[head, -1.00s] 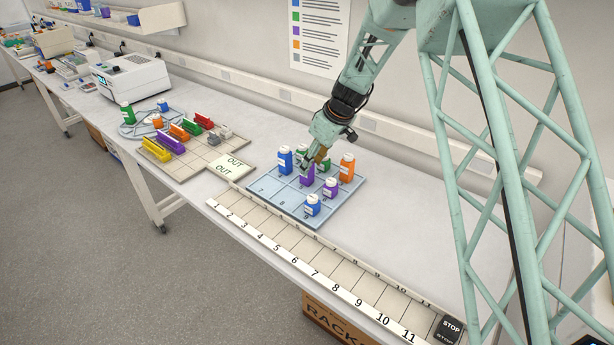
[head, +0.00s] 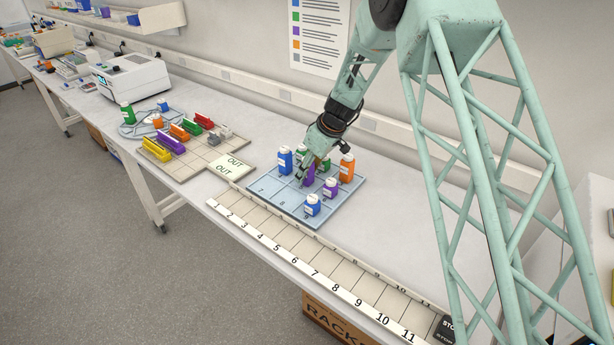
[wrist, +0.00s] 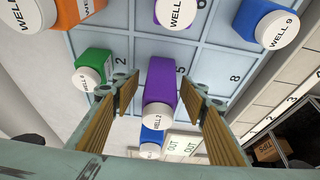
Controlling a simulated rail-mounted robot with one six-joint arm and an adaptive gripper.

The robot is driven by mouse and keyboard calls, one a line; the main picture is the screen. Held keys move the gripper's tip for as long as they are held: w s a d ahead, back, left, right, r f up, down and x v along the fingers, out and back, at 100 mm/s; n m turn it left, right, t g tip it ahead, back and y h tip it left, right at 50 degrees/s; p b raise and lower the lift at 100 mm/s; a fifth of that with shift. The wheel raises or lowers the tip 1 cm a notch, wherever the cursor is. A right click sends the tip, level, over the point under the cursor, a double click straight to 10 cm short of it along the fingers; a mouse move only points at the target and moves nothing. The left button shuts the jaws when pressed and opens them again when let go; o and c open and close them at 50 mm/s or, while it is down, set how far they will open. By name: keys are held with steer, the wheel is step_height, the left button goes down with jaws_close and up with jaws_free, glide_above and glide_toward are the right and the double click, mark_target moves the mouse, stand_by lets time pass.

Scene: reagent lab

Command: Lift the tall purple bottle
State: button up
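The tall purple bottle (head: 309,177) stands upright on the blue gridded tray (head: 270,192), partly hidden by my gripper (head: 303,174) in the head view. In the wrist view the tall purple bottle (wrist: 161,82) shows its white cap, marked "WELL" with a number, toward the camera. My gripper (wrist: 162,104) is open there, with one ribbed finger on each side of the bottle's cap end. Gaps show between the fingers and the bottle. A shorter purple bottle (head: 330,188) stands beside it to the right; its white cap (wrist: 178,10) is at the top of the wrist view.
Blue bottles (head: 285,161) (head: 312,206), a green bottle (wrist: 92,66) and an orange bottle (head: 346,169) stand close around on the tray. A numbered rack strip (head: 310,262) runs along the front table edge. Coloured racks (head: 170,143) lie to the left. Bare tabletop lies right of the tray.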

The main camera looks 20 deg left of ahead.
steer(key=shift+c, duration=0.5)
steer(key=c, duration=0.8)
steer(key=shift+r, duration=0.2)
steer(key=shift+c, duration=0.2)
steer(key=shift+r, duration=4.85)
